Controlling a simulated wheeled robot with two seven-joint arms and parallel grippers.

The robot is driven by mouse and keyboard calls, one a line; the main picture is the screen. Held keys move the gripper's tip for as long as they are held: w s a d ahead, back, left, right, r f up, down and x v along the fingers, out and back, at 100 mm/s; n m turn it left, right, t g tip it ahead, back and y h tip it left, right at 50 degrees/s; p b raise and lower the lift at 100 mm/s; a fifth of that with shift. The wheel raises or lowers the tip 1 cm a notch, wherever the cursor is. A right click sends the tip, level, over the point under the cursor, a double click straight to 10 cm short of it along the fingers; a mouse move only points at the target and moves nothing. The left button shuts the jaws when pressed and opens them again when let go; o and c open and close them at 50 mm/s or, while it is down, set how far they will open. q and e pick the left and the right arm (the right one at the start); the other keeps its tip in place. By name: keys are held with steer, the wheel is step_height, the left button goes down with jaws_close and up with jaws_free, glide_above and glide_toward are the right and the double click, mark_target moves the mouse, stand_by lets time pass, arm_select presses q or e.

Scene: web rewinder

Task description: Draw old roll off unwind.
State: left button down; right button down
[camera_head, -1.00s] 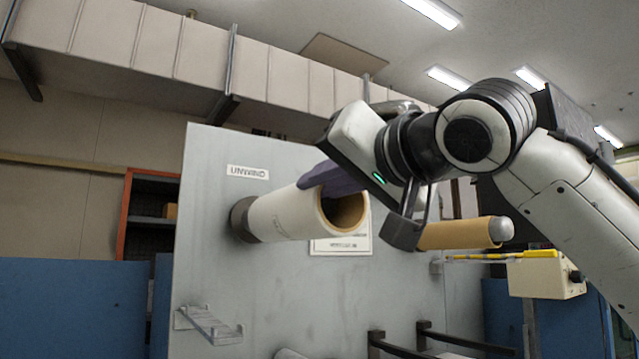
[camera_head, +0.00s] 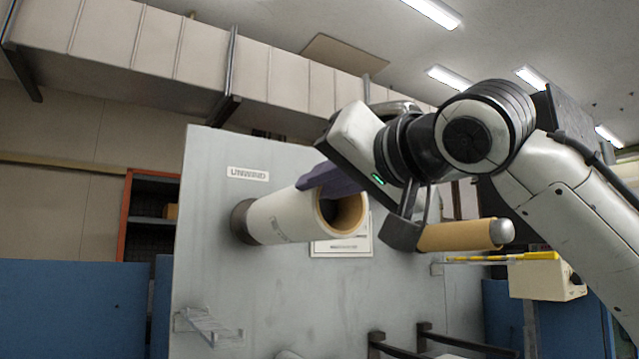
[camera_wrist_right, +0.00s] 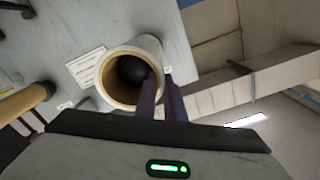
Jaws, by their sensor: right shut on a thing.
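The old roll (camera_head: 285,218) is a white roll with a brown cardboard core, under the UNWIND label (camera_head: 248,173) on the grey panel. It sits around the dark unwind spindle (camera_head: 241,221); the wrist view shows the spindle's dark end (camera_wrist_right: 133,69) inside the core. My right gripper (camera_head: 335,180) is shut on the roll (camera_wrist_right: 148,45) at its upper near rim, one purple finger inside the core and one outside along the white wall. My left gripper is not in view.
A second spindle holds a bare brown core (camera_head: 460,235) to the right. A small wire shelf (camera_head: 208,325) and dark rails (camera_head: 450,340) stick out below. Free space lies in front of the roll.

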steer(key=shift+s+d+r, duration=0.1)
steer(key=shift+s+r, duration=0.05)
steer(key=shift+r, duration=0.1)
